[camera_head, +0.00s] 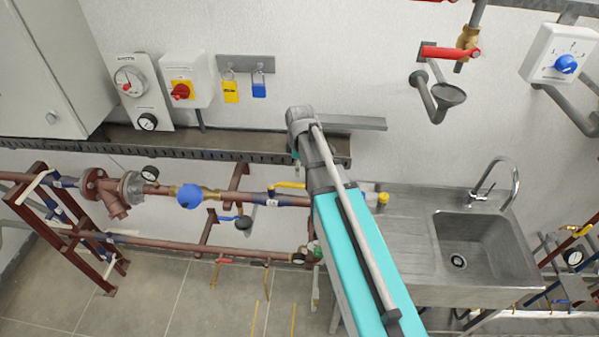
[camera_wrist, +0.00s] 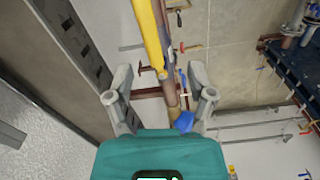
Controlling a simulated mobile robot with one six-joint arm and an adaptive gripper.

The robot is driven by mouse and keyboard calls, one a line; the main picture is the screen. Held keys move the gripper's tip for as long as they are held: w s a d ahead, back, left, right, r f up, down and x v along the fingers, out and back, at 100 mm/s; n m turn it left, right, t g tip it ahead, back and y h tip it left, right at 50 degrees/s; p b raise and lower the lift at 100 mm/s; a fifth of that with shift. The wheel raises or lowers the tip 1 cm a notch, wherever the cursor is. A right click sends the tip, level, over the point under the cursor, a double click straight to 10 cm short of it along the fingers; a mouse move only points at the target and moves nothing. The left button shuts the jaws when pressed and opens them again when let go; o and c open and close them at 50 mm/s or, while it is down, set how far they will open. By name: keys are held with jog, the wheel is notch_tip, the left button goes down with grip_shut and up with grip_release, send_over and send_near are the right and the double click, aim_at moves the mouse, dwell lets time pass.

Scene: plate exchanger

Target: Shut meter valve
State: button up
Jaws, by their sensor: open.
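In the head view a round blue meter (camera_head: 189,196) sits on the brown horizontal pipe. To its right on the same pipe is a yellow valve handle (camera_head: 288,185), partly hidden by my arm. In the wrist view a yellow bar (camera_wrist: 150,35), which looks like that handle, runs down from the top along the brown pipe (camera_wrist: 171,75). Its lower end lies between the fingers of my gripper (camera_wrist: 161,85) in the picture. The fingers are spread, and I see no contact. A blue part (camera_wrist: 185,122) shows near the right finger. My arm hides the gripper in the head view.
A perforated cable tray (camera_head: 200,148) runs along the wall above the pipe. A steel sink (camera_head: 475,240) stands on the right. A small gauge (camera_head: 150,173) sits left of the meter, and a blue-handled valve (camera_head: 243,222) hangs below the pipe.

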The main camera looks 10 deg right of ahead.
notch_tip(320, 180, up, 4)
jog(key=n+p, duration=0.2)
jog(key=p, duration=0.1)
send_over(299, 184)
jog(key=shift+w, duration=0.1)
jog(key=shift+f, duration=0.1)
notch_tip(299, 184, down, 14)
jog(key=b, duration=1.4)
jog(key=shift+r, duration=0.25)
grip_shut()
dwell(0.4)
